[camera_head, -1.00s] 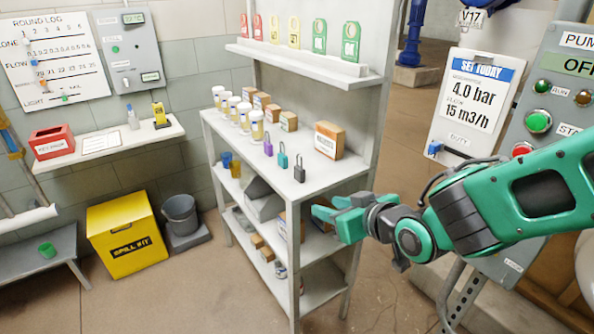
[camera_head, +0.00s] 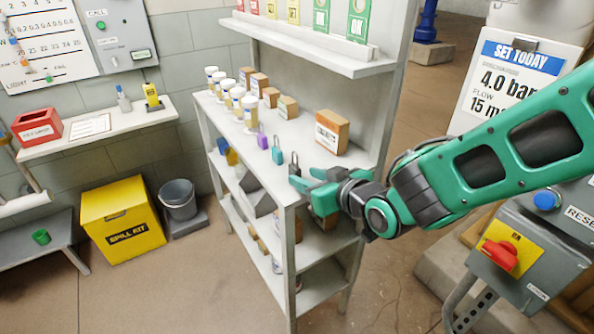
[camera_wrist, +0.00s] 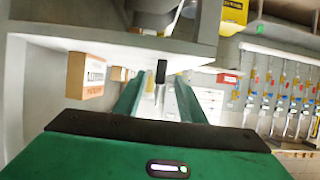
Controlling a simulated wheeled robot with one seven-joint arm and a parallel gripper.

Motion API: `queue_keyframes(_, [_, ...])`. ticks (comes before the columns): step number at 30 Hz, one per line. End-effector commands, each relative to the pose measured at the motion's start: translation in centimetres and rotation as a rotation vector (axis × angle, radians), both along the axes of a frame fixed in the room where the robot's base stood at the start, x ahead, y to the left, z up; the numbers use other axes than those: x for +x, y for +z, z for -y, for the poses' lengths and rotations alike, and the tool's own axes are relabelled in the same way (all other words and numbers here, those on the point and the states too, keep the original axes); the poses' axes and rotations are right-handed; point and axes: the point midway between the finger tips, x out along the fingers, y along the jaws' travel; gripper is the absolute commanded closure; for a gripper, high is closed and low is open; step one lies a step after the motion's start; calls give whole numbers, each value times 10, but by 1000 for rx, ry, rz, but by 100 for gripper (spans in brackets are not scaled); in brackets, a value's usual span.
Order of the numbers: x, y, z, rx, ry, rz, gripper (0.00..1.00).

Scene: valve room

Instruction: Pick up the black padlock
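The black padlock (camera_head: 295,169) stands on the shelf top near its front right corner, its shackle up and its lower part partly hidden by my fingers. My gripper (camera_head: 303,180) is at that corner, its fingers pointing left toward the padlock. In the wrist view the padlock (camera_wrist: 161,71) appears upside down, centred in the gap between the two green fingers (camera_wrist: 159,92). The gripper is open, with room on both sides of the padlock; contact is not visible. I cannot tell how deep the padlock sits between the fingertips.
A teal padlock (camera_head: 277,153) and a purple padlock (camera_head: 262,139) stand left of the black one. A cardboard box (camera_head: 332,132) stands behind, with several white jars (camera_head: 237,100) farther left. An upper shelf (camera_head: 310,55) overhangs. The control panel (camera_head: 545,225) is at right.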

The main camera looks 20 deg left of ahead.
Motion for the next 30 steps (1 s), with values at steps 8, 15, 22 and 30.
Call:
queue_keyframes(8, [10,-7,-15,-1,4,-2,63])
queue_keyframes(15, [31,-16,-38,-1,5,-1,63])
queue_keyframes(22, [40,-21,-47,0,4,-1,63])
queue_keyframes(30, [40,-21,-47,0,4,-1,85])
